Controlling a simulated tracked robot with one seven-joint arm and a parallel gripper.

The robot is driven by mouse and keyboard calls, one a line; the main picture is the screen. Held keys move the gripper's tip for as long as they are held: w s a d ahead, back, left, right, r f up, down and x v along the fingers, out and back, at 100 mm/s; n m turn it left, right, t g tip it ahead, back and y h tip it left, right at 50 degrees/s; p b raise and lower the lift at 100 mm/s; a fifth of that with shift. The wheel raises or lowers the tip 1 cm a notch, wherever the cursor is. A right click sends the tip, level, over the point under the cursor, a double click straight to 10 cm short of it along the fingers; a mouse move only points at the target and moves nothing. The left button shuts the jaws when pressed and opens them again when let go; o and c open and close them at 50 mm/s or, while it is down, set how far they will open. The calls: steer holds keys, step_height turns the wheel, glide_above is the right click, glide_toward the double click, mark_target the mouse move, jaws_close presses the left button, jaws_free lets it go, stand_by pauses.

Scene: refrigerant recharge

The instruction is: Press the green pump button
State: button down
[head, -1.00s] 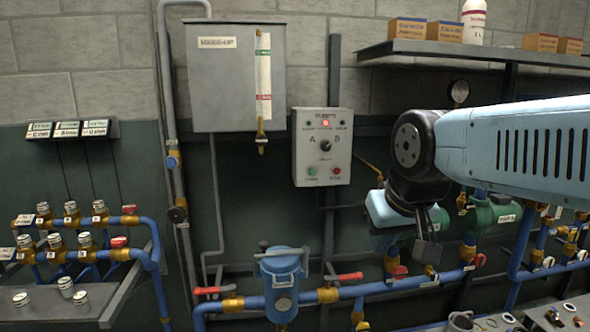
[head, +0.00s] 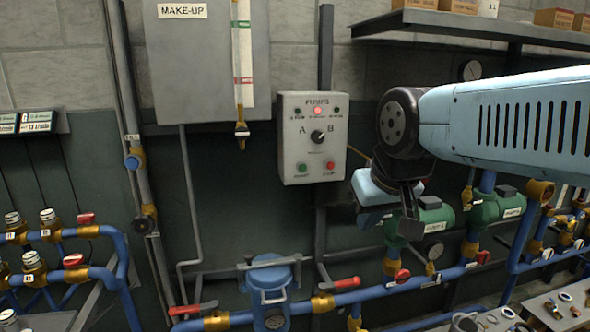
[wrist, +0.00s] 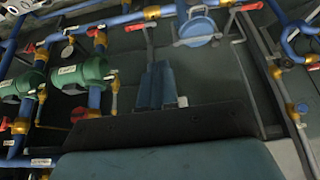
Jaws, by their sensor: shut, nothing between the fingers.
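The pump control box (head: 312,138) is a pale panel on the wall, left of my arm in the head view. The green button (head: 301,167) is at its lower left, beside a red button (head: 330,166) at its lower right. An A/B selector knob (head: 318,136) sits in the middle, and a red lamp (head: 317,111) is lit near the top. My gripper (head: 411,228) is right of and below the box, apart from it, and points downward. Its fingers also show in the wrist view (wrist: 162,72), close together and empty. The control box is not clearly visible in the wrist view.
A make-up tank (head: 205,60) hangs left of the box. A blue strainer (head: 269,285) and blue pipes with red-handled valves run below. A shelf (head: 440,22) with boxes is above my arm.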

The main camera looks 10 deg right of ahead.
mark_target(303, 167)
steer(key=w+a+f+m+y, duration=0.1)
steer(key=w+a+m+y, duration=0.25)
steer(key=w, duration=0.45)
steer(key=w+a+f+m+y, duration=0.2)
steer(key=w+y, duration=0.2)
steer(key=w, duration=0.3)
steer(key=w+d+f+m+t, duration=0.1)
steer(key=w+d+m+t, duration=0.1)
steer(key=w, duration=0.6)
steer(key=w+d+f+m+t, duration=0.2)
steer(key=w+d+m, duration=0.2)
steer(key=w+m, duration=0.2)
steer(key=shift+w+d+f+y, duration=0.25)
steer(key=shift+w+y, duration=0.2)
steer(key=shift+w, duration=0.6)
steer(key=shift+w, duration=4.4)
steer(key=shift+w, duration=0.15)
steer(key=shift+w+r, duration=0.1)
steer(key=shift+w, duration=0.15)
